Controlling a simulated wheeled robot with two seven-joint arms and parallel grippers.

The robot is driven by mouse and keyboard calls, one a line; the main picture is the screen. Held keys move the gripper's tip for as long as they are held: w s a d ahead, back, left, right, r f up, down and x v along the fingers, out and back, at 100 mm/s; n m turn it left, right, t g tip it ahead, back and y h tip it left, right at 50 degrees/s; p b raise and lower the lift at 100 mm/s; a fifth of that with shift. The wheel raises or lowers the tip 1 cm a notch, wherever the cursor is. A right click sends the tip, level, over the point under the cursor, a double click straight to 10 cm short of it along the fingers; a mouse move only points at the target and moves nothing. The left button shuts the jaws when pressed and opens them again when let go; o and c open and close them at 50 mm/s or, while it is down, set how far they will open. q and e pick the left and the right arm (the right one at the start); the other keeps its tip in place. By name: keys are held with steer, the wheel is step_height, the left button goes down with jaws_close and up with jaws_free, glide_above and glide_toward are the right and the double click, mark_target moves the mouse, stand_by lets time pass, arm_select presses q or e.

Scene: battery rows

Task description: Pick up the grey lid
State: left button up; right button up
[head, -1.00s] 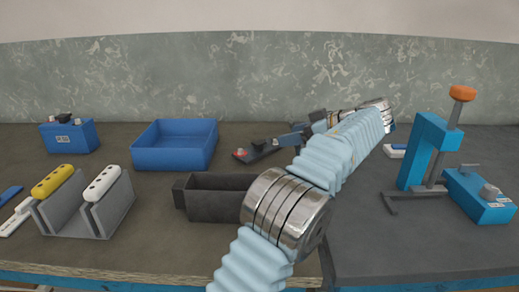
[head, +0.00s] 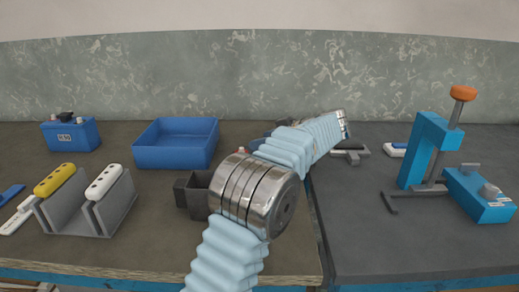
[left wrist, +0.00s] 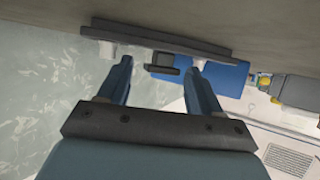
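In the left wrist view a dark grey flat slab with a small handle, which I take for the grey lid (left wrist: 200,44), lies edge-on near the top. My left gripper (left wrist: 161,66) is open there, with one blue finger on each side of the handle. I cannot tell whether the fingers touch the handle or the slab. In the head view my light-blue left arm crosses the middle and hides most of the left gripper and the lid. My right gripper is not in view.
A blue open bin (head: 175,153), a dark open box (head: 198,197) and a grey rack (head: 77,215) with yellow and white cells stand at the left. A blue battery (head: 70,135) is behind. A blue press (head: 415,152) stands right. The right front bench is clear.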

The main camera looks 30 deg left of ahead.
arm_select(q)
steer(key=c, duration=1.1)
steer(key=shift+o, duration=0.2)
steer(key=shift+r, duration=0.1)
